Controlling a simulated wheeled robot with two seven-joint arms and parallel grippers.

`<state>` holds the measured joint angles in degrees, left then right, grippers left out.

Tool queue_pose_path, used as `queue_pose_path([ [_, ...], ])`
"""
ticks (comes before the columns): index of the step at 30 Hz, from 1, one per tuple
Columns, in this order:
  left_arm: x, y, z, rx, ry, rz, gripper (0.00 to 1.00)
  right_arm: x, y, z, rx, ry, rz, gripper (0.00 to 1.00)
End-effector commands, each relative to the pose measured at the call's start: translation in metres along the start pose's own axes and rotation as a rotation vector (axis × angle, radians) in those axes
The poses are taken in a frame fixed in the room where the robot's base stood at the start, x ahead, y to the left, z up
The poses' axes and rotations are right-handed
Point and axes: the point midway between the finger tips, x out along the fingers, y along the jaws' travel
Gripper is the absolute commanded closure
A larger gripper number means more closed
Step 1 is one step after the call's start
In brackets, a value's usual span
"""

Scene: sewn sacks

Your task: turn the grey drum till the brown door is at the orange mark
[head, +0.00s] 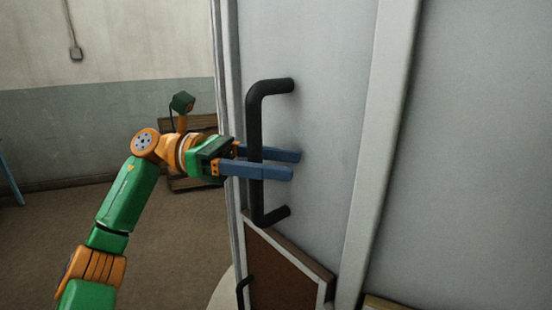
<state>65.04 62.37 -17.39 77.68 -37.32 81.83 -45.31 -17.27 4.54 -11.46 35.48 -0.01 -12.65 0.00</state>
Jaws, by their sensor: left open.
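The grey drum (320,120) fills the middle of the head view as a tall, pale wall with a raised vertical strip. A black bar handle (254,115) stands upright on it. The brown door (285,278) shows low on the drum, below the handle, in a light frame and cut off by the lower edge. My left gripper (296,164) is open, its two blue fingers reaching past the handle on either side, with the bar between them. I cannot tell whether they touch it. I cannot make out the orange mark. My right gripper is not in view.
A small black handle (242,290) shows beside the brown door. A wooden object (200,123) stands behind my left arm. The brown floor (50,240) at the left looks open up to the wall. A blue leg (11,182) shows at the far left.

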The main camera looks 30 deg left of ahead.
Motion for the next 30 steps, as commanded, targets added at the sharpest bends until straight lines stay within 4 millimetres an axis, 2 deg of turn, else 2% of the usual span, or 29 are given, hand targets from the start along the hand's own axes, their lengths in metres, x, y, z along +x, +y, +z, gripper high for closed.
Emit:
queue_pose_path([
  [5, 0.0002, 0.0004, -0.0004, -0.001, 0.0, 0.001, 0.43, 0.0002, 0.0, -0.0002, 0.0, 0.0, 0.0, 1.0],
  [9, 0.0001, 0.0004, -0.0004, -0.001, 0.0, 0.001, 0.81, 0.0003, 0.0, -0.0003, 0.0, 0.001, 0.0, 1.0],
  [11, 0.0001, 0.0003, -0.0004, -0.001, 0.0, 0.0, 0.97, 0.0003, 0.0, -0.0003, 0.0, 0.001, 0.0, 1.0],
  [12, 0.0001, 0.0003, -0.0004, -0.001, 0.0, 0.0, 1.0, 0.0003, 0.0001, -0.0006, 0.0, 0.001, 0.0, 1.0],
  [30, 0.0001, 0.0002, -0.0009, -0.002, 0.002, 0.0, 1.0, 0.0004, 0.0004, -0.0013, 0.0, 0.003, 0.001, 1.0],
])
